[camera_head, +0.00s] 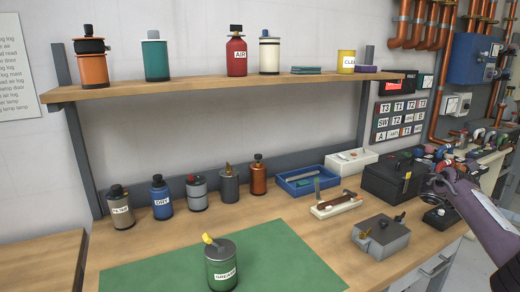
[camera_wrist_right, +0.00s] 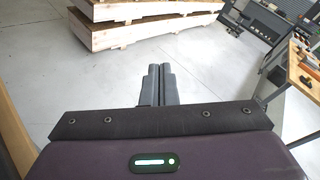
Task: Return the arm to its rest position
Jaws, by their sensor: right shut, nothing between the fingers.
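My right gripper (camera_wrist_right: 158,84) is shut and empty in the right wrist view, its two dark fingers together above grey floor. In the head view my right arm (camera_head: 480,215) comes in from the right edge, beside the right end of the workbench (camera_head: 290,225). Its gripper end lies in front of the clutter there and is hard to make out. My left gripper shows in neither view.
A green can (camera_head: 221,265) stands on a green mat (camera_head: 290,265). Several cans line the bench back, near a blue tray (camera_head: 283,187). A grey box (camera_head: 380,238) stands front right. A shelf (camera_head: 210,88) holds cans. Wooden crates (camera_wrist_right: 140,10) lie on the floor beyond the gripper.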

